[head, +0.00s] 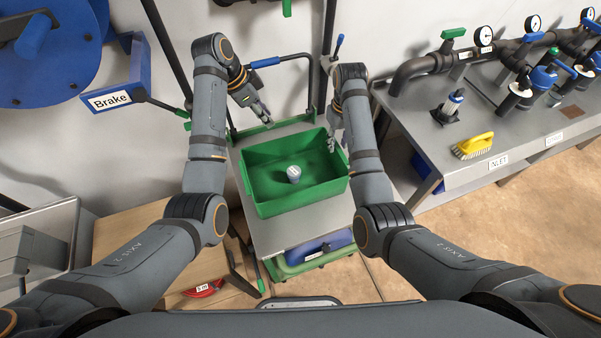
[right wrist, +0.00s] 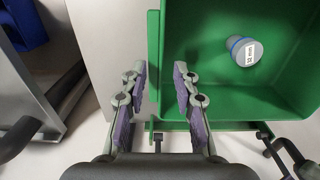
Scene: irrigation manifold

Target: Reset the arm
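My left gripper (head: 263,112) hangs above the back left of the green bin, with its fingers apart and nothing seen between them. My right gripper (head: 333,142) is over the bin's right side. In the right wrist view its fingers (right wrist: 160,95) are spread, with empty space between them and the bin's wall below. The green bin (head: 290,207) stands on a grey cart top (head: 252,228). A small grey-white cylinder with a label (head: 293,173) is inside the bin; it also shows in the right wrist view (right wrist: 244,50).
On the right, a grey bench (head: 420,128) carries pipes, gauges, valves and a yellow brush (head: 472,146). A wooden table (head: 125,235) stands left of the cart.

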